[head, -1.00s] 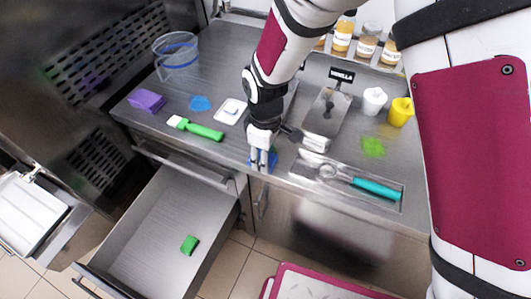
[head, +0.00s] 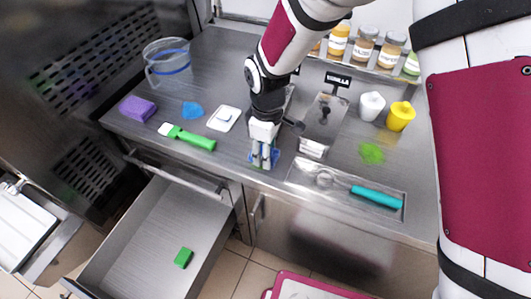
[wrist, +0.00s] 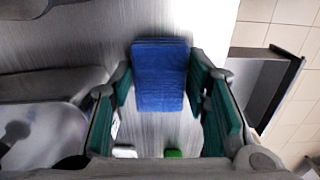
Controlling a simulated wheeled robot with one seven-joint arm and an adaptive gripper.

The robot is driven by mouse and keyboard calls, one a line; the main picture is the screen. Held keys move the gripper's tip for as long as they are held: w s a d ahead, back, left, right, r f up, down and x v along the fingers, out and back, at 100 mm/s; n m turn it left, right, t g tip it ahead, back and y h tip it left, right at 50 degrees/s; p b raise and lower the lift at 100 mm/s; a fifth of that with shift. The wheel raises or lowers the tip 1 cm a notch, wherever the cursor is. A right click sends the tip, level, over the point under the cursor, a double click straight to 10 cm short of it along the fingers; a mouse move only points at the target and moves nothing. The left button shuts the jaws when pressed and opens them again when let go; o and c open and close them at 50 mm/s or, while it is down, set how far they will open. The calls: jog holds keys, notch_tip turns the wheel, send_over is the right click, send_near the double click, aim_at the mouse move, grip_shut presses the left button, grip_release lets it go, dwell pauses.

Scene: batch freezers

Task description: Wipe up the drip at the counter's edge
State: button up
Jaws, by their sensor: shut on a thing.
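My gripper (head: 263,162) is shut on a blue sponge (wrist: 160,75). In the head view it points down near the counter's front edge, and blue (head: 274,158) shows around its fingers. In the wrist view the sponge sits between the two green-padded fingers, over brushed steel. I cannot tell whether it touches the counter (head: 225,170). I cannot make out a drip at the front edge; the gripper and sponge cover part of it. A blue patch (head: 192,110) lies farther back to the left, and a green patch (head: 371,153) lies to the right.
A green-handled brush or spatula (head: 190,138), a purple sponge (head: 138,108) and a white dish (head: 223,118) are left of my gripper. A tray with a teal-handled scoop (head: 376,196) is right. Below, an open drawer (head: 150,240) holds a green block (head: 183,257). Jars stand behind.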

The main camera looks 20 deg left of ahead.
aim_at(260, 173)
jog(key=shift+w+d+f+b, duration=0.15)
jog(key=shift+w+b, duration=0.25)
jog(key=shift+w, duration=0.35)
jog(key=shift+w+f+b, duration=0.1)
jog(key=shift+w+b, duration=0.25)
jog(key=shift+w, duration=0.35)
jog(key=shift+w+r, duration=0.1)
jog(key=shift+r, duration=0.05)
jog(key=shift+s+r+p, duration=0.15)
jog(key=shift+s+p, duration=0.75)
jog(key=shift+s, duration=0.9)
jog(key=shift+s+a+f+p, duration=0.15)
jog(key=shift+s+p, duration=0.25)
jog(key=shift+s, duration=0.6)
jog(key=shift+s+a+f+p, duration=0.15)
jog(key=shift+s+p, duration=0.25)
jog(key=shift+s, duration=0.6)
jog(key=shift+r, duration=0.1)
jog(key=shift+r+p, duration=1.05)
jog(key=shift+r, duration=1.95)
jog(key=shift+r, duration=0.1)
